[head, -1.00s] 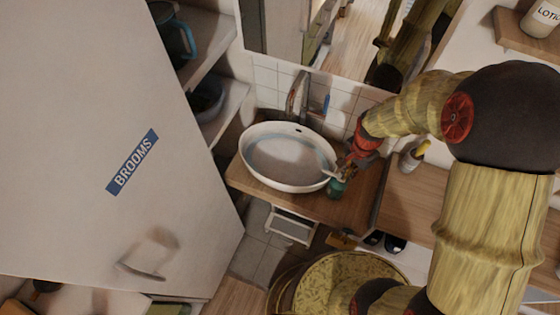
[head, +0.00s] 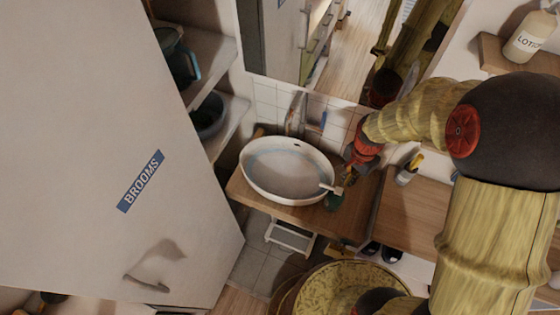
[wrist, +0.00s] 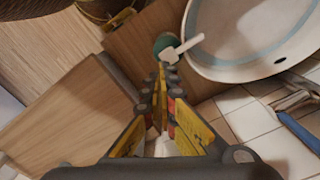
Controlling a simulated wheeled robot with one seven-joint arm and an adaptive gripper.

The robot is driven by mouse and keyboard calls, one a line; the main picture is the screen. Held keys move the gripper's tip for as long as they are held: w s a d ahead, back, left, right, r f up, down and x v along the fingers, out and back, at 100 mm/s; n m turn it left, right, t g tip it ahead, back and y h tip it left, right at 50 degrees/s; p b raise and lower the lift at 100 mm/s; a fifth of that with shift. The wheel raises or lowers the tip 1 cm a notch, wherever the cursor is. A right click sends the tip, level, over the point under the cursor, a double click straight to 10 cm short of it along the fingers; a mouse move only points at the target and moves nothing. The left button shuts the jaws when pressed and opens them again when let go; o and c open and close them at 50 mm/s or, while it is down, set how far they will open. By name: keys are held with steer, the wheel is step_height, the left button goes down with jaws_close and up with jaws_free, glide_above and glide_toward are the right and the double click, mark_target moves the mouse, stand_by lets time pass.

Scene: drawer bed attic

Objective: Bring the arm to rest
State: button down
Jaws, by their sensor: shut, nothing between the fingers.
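My gripper (wrist: 163,72) is shut with its fingers together and nothing between them. In the head view my gripper (head: 352,176) is small and dark, at the end of my yellow arm, by the right side of the white oval sink (head: 288,170). A green item (head: 334,202) with a pale spout or handle stands at the sink's right edge. In the wrist view the green item (wrist: 164,44) shows just beyond the fingertips. I cannot tell the exact gap between them.
The sink sits on a wooden counter (head: 295,212). A tap (head: 296,115) and tiled wall are behind it. A cup (head: 408,170) stands right of my gripper. A lotion bottle (head: 526,38) is on a shelf at upper right. A door marked BROOMS (head: 90,150) fills the left.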

stand_by(0.3)
steer(key=s+r+n+t+b, duration=0.2)
steer(key=s+r+n+b, duration=0.2)
steer(key=s+r, duration=0.3)
steer(key=s+r+n+t+b, duration=0.3)
steer(key=s+r+n+b, duration=0.2)
steer(key=r, duration=0.8)
steer(key=shift+s+n+t+b, duration=0.3)
steer(key=shift+s+b, duration=0.7)
steer(key=shift+s, duration=0.05)
